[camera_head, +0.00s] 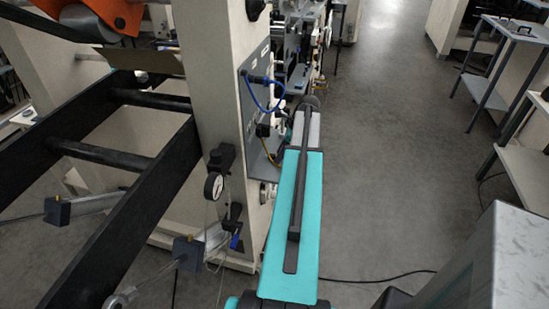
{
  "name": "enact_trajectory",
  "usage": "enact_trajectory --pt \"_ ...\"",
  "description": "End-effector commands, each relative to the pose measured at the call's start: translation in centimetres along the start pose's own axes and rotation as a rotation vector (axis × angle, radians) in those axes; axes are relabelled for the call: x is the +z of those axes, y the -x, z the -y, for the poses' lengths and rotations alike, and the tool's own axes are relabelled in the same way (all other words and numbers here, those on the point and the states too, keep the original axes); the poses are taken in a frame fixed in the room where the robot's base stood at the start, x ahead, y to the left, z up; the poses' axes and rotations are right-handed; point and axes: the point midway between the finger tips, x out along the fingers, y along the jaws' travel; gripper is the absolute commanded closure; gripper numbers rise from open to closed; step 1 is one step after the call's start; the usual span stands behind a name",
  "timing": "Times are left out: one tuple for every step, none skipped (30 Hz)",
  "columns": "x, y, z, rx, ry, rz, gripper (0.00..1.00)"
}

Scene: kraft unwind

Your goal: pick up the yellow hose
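A thin yellow hose (269,155) curves on the side of the pale machine frame, just left of my teal arm. It is small here, and its ends are hard to make out. My arm reaches up the middle of the picture, and its far end lies close to the machine's side. I cannot make out my gripper's fingers beyond the arm's end. Nothing visible shows the yellow hose being held.
A blue hose (265,96) loops on the machine's grey panel above the yellow one. A pressure gauge (213,186) and dark rails (128,205) stand left. A grey cabinet (500,265) is at lower right, with a table (508,30) beyond. The floor (400,150) between is clear.

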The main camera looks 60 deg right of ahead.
Motion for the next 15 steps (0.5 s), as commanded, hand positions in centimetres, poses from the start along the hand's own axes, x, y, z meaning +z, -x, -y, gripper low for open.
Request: enact_trajectory --pt "0.0 0.01 0.0 0.0 0.0 0.0 0.62" --pt "0.0 0.01 0.0 0.0 0.0 0.0 0.68" --pt "0.0 0.01 0.0 0.0 0.0 0.0 0.74" --pt "0.0 0.01 0.0 0.0 0.0 0.0 0.79" --pt "0.0 0.01 0.0 0.0 0.0 0.0 0.84" --pt "0.0 0.01 0.0 0.0 0.0 0.0 0.91" --pt "0.0 0.01 0.0 0.0 0.0 0.0 0.96" --pt "0.0 0.01 0.0 0.0 0.0 0.0 1.0" --pt "0.0 0.01 0.0 0.0 0.0 0.0 1.0" --pt "0.0 0.02 0.0 0.0 0.0 0.0 1.0" --pt "0.0 0.02 0.0 0.0 0.0 0.0 1.0" --pt "0.0 0.02 0.0 0.0 0.0 0.0 1.0" --pt "0.01 0.02 0.0 0.0 0.0 0.0 1.0" --pt "0.01 0.02 0.0 0.0 0.0 0.0 1.0" --pt "0.01 0.02 0.0 0.0 0.0 0.0 1.0"
